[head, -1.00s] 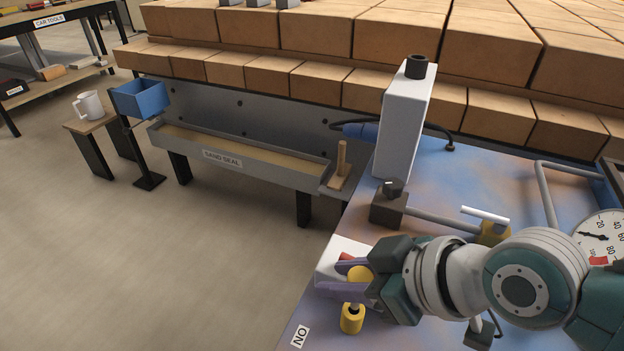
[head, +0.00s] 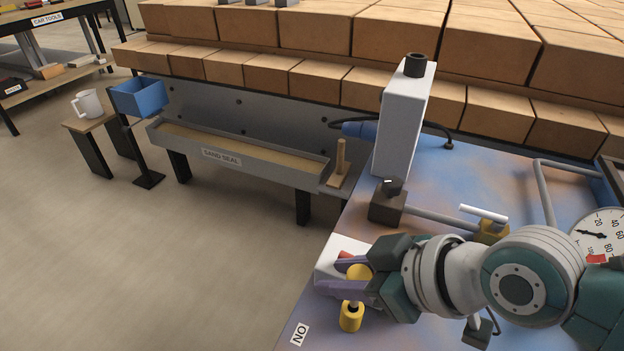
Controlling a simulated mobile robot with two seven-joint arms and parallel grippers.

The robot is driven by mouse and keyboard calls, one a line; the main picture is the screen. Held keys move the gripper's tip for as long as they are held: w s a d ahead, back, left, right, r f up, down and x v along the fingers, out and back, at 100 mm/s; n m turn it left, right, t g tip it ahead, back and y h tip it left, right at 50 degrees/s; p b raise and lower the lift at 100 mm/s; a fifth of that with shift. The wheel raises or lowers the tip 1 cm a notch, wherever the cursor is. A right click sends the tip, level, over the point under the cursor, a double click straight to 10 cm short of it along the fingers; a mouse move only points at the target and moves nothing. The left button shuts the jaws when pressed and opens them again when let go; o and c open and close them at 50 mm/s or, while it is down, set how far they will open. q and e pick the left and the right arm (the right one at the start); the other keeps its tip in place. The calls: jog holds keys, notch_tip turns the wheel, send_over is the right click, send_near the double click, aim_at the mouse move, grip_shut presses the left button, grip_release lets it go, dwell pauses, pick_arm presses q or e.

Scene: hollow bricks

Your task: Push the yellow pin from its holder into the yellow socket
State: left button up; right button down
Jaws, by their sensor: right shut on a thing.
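My right gripper (head: 343,279) comes in from the right over the blue table. It is shut on the yellow pin (head: 359,272), whose round yellow head shows between the purple fingers. A thin shaft runs down from the pin toward the yellow socket (head: 351,317), a short yellow cylinder with a dark hole right below the fingers. The shaft's lower end appears to meet the socket's top; how deep it sits I cannot tell. A white block with a red part (head: 345,254) stands just behind the fingers, partly hidden by them. My left gripper is not in view.
A dark block with a knob (head: 387,206) and a pipe with a yellow valve (head: 491,231) lie behind my arm. A tall white box (head: 402,120) stands farther back. A gauge (head: 601,234) is at right. The table's left edge is close to the gripper.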

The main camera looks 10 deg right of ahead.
jog(key=shift+f+b, duration=0.4)
jog(key=shift+f, duration=0.1)
jog(key=shift+f+b, duration=0.7)
jog(key=shift+f, duration=0.05)
jog(key=shift+c, duration=2.4)
grip_release()
jog(key=shift+s, duration=0.1)
jog(key=shift+d, duration=0.1)
jog(key=p+v, duration=0.4)
jog(key=v, duration=0.5)
jog(key=shift+s+r, duration=0.25)
jog(key=shift+r, duration=0.15)
